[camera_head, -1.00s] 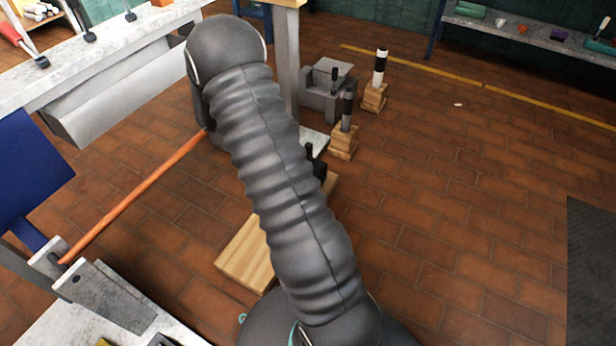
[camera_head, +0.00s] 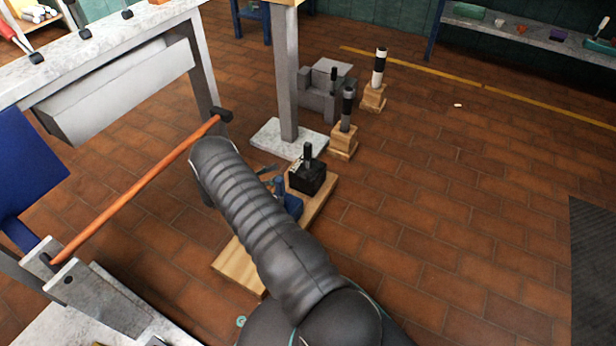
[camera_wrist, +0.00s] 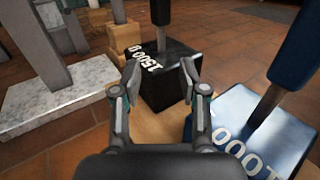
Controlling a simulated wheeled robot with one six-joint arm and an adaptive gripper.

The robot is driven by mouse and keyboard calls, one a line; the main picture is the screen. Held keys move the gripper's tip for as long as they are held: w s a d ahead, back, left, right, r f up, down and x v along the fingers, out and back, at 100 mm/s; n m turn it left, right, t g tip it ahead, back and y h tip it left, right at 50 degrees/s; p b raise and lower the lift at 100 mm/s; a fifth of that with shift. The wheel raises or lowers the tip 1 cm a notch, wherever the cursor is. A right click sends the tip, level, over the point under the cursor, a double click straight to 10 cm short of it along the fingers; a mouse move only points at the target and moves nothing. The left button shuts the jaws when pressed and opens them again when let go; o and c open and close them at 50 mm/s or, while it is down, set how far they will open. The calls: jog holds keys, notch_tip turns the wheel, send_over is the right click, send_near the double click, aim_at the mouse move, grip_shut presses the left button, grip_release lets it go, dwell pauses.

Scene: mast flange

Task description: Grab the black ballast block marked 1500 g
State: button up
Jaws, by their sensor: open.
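The black ballast block (camera_head: 308,178) with an upright dark handle stands on a low wooden board (camera_head: 238,268) on the floor. In the wrist view the black block (camera_wrist: 178,83) shows its white "1500 g" marking straight ahead, beyond the fingertips. My gripper (camera_wrist: 161,70) is open and empty, its two fingers spread in front of the block. I cannot tell whether the fingers touch it. In the head view my arm hides most of the gripper. A blue block (camera_wrist: 262,135) marked "1000" with its own handle stands close at right; it also shows in the head view (camera_head: 292,204).
A post (camera_head: 287,90) on a pale stone base (camera_head: 290,138) stands just behind the board. An orange bar (camera_head: 140,190) spans the left side. Blocks with striped posts (camera_head: 344,140) stand farther back. Open brick floor lies to the right.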

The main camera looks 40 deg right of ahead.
aim_at(306, 161)
jog(key=s+d, duration=0.1)
jog(key=d, duration=0.3)
jog(key=s+d, duration=0.1)
jog(key=d, duration=0.8)
jog(key=shift+s, duration=0.4)
grip_shut()
jog(key=shift+w+r, duration=0.1)
jog(key=shift+r, duration=0.1)
